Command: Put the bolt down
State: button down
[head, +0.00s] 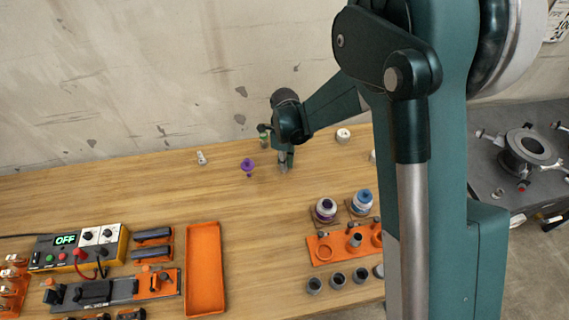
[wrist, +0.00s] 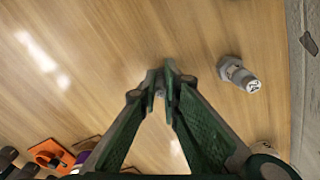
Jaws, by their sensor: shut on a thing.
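My gripper (head: 283,163) is low over the back middle of the wooden table, fingers pointing down. In the wrist view its green fingertips (wrist: 160,78) are closed together on the bolt (wrist: 160,93). Only a small grey part of the bolt shows between the fingers. Its lower end is hidden, so I cannot tell whether it touches the table.
A grey hex-headed piece (wrist: 238,73) lies apart from the fingers, towards the wall. A purple part (head: 247,165) and a small white part (head: 202,158) stand left of my gripper. An orange rack (head: 322,251), jars and an orange tray (head: 205,270) are nearer the front.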

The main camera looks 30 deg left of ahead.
jog(key=c, duration=2.6)
grip_release()
jog(key=shift+f, duration=0.1)
jog(key=shift+o, duration=0.2)
jog(key=shift+r, duration=0.2)
notch_tip(320, 180, up, 12)
jog(key=p, duration=0.1)
jog(key=shift+p, duration=0.3)
